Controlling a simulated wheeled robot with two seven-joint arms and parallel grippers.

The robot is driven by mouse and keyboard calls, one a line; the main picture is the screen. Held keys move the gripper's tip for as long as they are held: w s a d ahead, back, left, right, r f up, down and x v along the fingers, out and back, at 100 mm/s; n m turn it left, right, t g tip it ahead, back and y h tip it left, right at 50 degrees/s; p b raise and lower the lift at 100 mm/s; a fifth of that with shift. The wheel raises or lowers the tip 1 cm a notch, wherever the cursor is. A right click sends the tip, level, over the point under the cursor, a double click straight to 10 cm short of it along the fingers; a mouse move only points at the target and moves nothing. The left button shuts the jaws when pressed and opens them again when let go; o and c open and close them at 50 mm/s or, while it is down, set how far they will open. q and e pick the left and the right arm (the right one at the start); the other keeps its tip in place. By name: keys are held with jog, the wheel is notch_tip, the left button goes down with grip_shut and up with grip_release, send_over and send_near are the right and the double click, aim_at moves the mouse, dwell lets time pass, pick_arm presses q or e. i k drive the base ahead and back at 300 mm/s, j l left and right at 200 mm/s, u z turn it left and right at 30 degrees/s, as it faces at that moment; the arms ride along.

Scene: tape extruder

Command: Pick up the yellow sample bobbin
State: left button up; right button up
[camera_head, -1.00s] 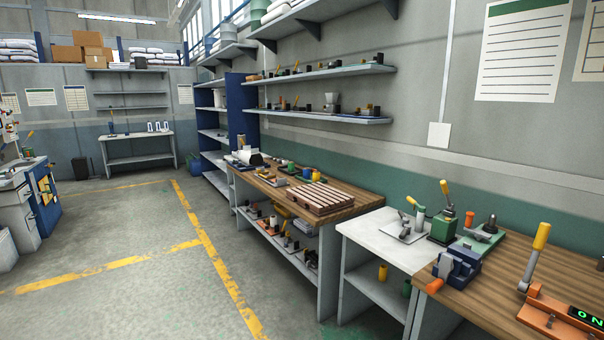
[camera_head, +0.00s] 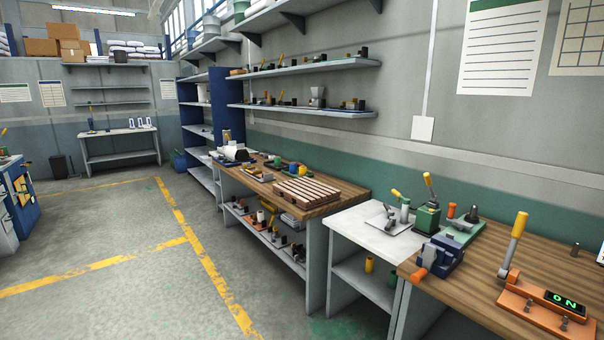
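A small yellow cylinder (camera_head: 369,264), which looks like the yellow sample bobbin, stands on the lower shelf of the white-topped table at right of centre. A small green cylinder (camera_head: 392,280) stands beside it to the right, partly hidden by the table's leg. Other small yellow and green pieces (camera_head: 293,167) are on the wooden bench further back; they are too small to tell apart surely. Neither of my grippers is in view.
The white tabletop (camera_head: 350,225) carries a small lever tool. A slatted wooden rack (camera_head: 305,190) lies on the back bench. The floor (camera_head: 130,270) at left is clear.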

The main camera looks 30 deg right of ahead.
aim_at(302, 169)
jog(key=i+z, duration=0.15)
jog(key=i, duration=0.7)
jog(key=i+u, duration=0.1)
jog(key=i, duration=1.1)
jog(key=i+l, duration=0.2)
jog(key=i, duration=0.95)
jog(key=i+j+z, duration=0.1)
jog(key=i+z, duration=0.15)
jog(key=i, duration=0.15)
jog(key=i+j+z, duration=0.15)
jog(key=i+z, duration=0.15)
jog(key=i, duration=0.15)
jog(key=i+j+z, duration=0.25)
jog(key=i, duration=0.15)
